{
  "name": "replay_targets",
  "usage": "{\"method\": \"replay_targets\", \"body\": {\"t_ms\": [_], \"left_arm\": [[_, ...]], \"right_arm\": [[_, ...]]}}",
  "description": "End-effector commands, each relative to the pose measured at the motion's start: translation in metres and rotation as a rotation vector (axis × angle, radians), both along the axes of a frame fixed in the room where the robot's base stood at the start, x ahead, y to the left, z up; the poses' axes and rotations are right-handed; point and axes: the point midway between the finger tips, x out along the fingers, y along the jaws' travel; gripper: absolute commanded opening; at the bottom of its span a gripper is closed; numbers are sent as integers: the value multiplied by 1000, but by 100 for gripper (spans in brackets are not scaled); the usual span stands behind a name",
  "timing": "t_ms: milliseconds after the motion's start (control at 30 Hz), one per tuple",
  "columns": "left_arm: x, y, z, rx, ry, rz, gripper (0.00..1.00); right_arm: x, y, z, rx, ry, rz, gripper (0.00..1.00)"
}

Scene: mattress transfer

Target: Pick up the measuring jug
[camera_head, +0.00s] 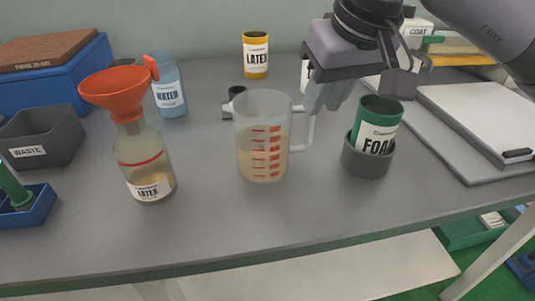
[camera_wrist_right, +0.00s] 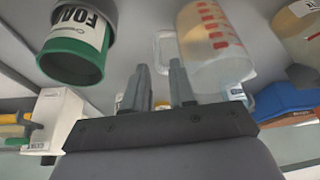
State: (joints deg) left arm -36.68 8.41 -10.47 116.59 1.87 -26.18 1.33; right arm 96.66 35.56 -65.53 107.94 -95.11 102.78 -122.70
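The measuring jug (camera_head: 262,138) stands upright on the grey table in the middle of the head view. It is translucent with red marks, holds some beige liquid, and its handle (camera_head: 307,135) points right. In the right wrist view the jug (camera_wrist_right: 214,50) is at the upper right. My right gripper (camera_head: 324,105) reaches in from the upper right, with its fingers beside and slightly above the handle. In the wrist view its two fingers (camera_wrist_right: 161,72) are apart with nothing seen held, and the pale handle shows just beyond their tips. My left gripper is not in view.
A green foam can (camera_head: 379,121) in a dark round holder (camera_head: 366,161) stands close right of the gripper. A latex flask (camera_head: 146,165) with an orange funnel (camera_head: 119,92) stands left of the jug. Water bottle (camera_head: 169,88) and yellow can (camera_head: 255,56) are behind. The table front is clear.

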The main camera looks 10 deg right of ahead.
Motion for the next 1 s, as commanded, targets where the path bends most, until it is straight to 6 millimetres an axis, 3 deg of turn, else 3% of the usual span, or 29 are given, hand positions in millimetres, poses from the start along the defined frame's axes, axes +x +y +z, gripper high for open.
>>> {"method": "replay_targets", "body": {"t_ms": [433, 700, 967, 1000], "left_arm": [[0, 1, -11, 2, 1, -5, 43], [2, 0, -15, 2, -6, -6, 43], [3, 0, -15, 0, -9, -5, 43], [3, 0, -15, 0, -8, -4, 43]], "right_arm": [[10, 2, -36, 1, 2, -1, 25], [24, 3, -73, 0, 3, 0, 25], [26, 4, -76, 0, 0, 0, 25], [26, 4, -76, 1, 0, 0, 12]]}}
